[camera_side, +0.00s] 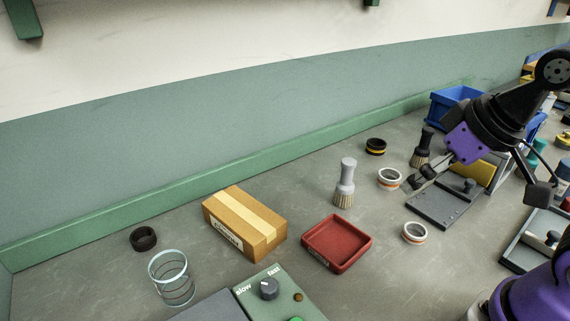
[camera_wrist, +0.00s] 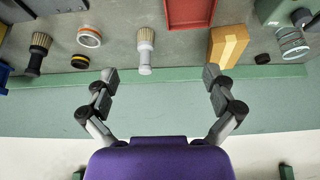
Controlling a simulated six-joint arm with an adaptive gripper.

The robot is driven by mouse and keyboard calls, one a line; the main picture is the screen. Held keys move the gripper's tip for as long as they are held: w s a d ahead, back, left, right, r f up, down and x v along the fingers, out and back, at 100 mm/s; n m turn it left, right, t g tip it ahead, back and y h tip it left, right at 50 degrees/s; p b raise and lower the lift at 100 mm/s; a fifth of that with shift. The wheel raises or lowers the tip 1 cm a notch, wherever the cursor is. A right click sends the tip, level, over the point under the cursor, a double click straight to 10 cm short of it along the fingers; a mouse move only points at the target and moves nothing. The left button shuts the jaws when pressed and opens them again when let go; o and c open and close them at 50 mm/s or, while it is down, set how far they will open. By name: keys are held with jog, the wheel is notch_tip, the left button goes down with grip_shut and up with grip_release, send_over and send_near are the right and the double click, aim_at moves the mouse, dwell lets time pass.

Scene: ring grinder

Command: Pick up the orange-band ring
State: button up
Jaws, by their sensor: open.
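Two pale rings with orange bands show in the side view. One ring (camera_side: 389,179) lies behind the dark plate's left end, and the other ring (camera_side: 414,232) lies nearer the camera. A black ring with a yellow-orange band (camera_side: 376,146) lies farther back, and in the wrist view (camera_wrist: 80,62). My gripper (camera_side: 479,187) is open and empty above the bench, its fingers spread wide in the wrist view (camera_wrist: 160,74).
A grey brush (camera_side: 345,184) and a dark brush (camera_side: 423,148) stand near the rings. A red tray (camera_side: 337,243), a cardboard box (camera_side: 245,222), a plain dark ring (camera_side: 143,238) and a clear cylinder (camera_side: 172,278) are leftward. A dark plate (camera_side: 447,207) lies below my gripper.

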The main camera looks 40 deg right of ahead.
jog(key=m+g, duration=0.3)
jog(key=g, duration=0.3)
send_over(391, 173)
jog(key=s+a, duration=0.2)
jog(key=a, duration=0.1)
jog(key=f, duration=1.1)
jog(key=shift+w+d+f, duration=0.2)
jog(key=shift+w+d, duration=0.05)
jog(key=f, duration=0.5)
jog(key=shift+w+d+f, duration=0.2)
jog(key=shift+f, duration=0.15)
jog(key=c, duration=1.3)
